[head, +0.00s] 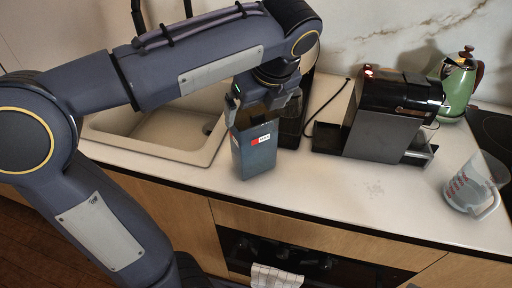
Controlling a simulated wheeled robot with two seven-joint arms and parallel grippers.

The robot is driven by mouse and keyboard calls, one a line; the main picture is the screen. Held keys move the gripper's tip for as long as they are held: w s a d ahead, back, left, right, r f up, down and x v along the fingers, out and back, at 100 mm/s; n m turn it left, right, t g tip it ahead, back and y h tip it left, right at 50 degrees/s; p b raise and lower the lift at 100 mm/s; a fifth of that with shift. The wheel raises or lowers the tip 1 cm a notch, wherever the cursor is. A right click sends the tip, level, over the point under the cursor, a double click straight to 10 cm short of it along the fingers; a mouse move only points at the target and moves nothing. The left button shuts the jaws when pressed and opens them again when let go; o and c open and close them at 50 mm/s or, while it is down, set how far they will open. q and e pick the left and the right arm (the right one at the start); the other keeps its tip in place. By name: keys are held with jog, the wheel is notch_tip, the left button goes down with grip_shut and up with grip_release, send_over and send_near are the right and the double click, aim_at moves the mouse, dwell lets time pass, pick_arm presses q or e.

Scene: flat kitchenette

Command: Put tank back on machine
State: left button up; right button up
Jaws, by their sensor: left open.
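The tank (256,158) is a tall blue-grey see-through box. It stands upright on the white counter near its front edge, right of the sink, with a small red and white label on its front. My left gripper (262,112) points down at the tank's top and is open. Its fingers overlap the tank's upper part, and I cannot tell whether they touch it. The machine (378,134) is a black and grey coffee maker to the right. A low black base (327,138) sticks out on its left with nothing on it. My right gripper is not in view.
A beige sink (150,150) is on the left. A dark appliance (291,125) stands just behind the tank, partly hidden by my arm. A green kettle (459,86) and a measuring jug (474,187) are on the right. The counter in front of the machine is clear.

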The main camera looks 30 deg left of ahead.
pick_arm(q)
jog(key=shift+x, duration=1.45)
jog(key=shift+r, duration=0.1)
jog(key=c, duration=1.8)
jog(key=shift+o, duration=0.2)
jog(key=shift+r, duration=0.15)
jog(key=shift+r, duration=1.35)
jog(key=s+d+r+p, duration=0.2)
jog(key=s+d+r, duration=0.5)
jog(key=s+r, duration=0.3)
jog(key=shift+s+p, duration=0.3)
jog(key=shift+s, duration=0.6)
jog(key=shift+d, duration=0.15)
jog(key=shift+s, duration=0.1)
